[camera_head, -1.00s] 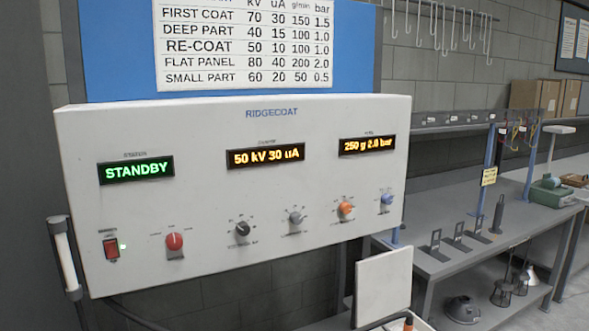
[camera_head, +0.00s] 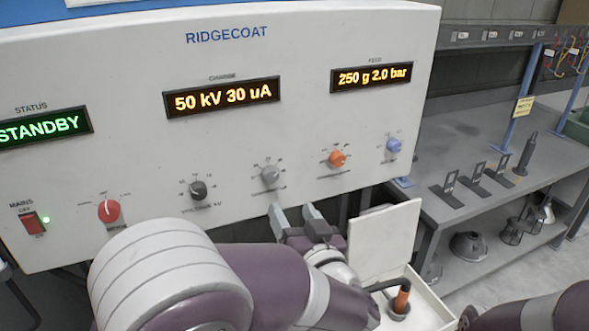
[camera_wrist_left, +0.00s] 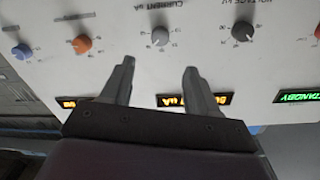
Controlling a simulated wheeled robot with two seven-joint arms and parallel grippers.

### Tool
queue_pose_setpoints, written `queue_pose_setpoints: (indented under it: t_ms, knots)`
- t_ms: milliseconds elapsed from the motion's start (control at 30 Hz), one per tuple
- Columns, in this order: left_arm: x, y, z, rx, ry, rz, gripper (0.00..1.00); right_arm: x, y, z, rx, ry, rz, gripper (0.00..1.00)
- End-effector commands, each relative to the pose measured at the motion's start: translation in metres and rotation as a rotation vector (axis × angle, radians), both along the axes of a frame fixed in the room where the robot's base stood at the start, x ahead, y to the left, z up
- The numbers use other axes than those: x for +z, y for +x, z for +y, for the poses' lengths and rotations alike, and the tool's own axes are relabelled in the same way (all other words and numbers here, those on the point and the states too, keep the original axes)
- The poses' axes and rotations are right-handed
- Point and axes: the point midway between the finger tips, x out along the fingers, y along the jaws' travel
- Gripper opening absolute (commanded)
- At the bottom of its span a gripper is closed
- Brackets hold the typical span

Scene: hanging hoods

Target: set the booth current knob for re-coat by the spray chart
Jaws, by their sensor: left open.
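The grey current knob (camera_head: 270,175) is on the white RIDGECOAT panel (camera_head: 310,60), between the black voltage knob (camera_head: 198,190) and the orange knob (camera_head: 337,159). The charge display (camera_head: 222,97) reads 50 kV 30 uA. My left gripper (camera_head: 296,213) is open and empty, below and slightly right of the current knob, not touching it. In the left wrist view the panel is upside down; the current knob (camera_wrist_left: 160,37) shows beyond and between the open fingertips (camera_wrist_left: 159,66). Only a white edge of the spray chart (camera_head: 115,3) shows; its rows are out of view.
The status display (camera_head: 42,127) reads STANDBY; the feed display (camera_head: 371,77) reads 250 g 2.0 bar. A red knob (camera_head: 109,211) and a blue knob (camera_head: 393,146) flank the others. A pale board (camera_head: 384,240) stands below the panel's right end. A grey bench (camera_head: 470,140) is at right.

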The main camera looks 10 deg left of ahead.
Motion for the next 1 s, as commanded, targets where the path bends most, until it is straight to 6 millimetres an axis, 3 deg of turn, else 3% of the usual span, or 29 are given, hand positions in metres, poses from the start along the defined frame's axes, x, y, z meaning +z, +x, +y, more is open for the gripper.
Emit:
queue_pose_setpoints:
  t_ms: [300, 500, 900, 967, 1000]
  knots:
    - [0.002, 0.064, 0.040, 0.002, 0.002, 0.006, 0.60, 0.018, 0.000, 0.000, 0.000, 0.000, -0.001, 0.60]
    - [0.001, 0.095, 0.057, -0.003, 0.001, 0.003, 0.60, 0.025, 0.000, 0.000, 0.000, 0.000, -0.001, 0.60]
    - [-0.001, 0.105, 0.062, -0.006, 0.000, 0.002, 0.60, 0.026, 0.000, 0.000, 0.000, 0.000, 0.000, 0.60]
    - [-0.001, 0.105, 0.062, -0.006, 0.000, 0.002, 0.44, 0.026, 0.000, 0.000, 0.000, 0.000, 0.000, 0.60]
    - [-0.001, 0.105, 0.062, -0.005, -0.001, 0.003, 0.31, 0.026, 0.000, 0.000, 0.000, 0.000, 0.000, 0.60]
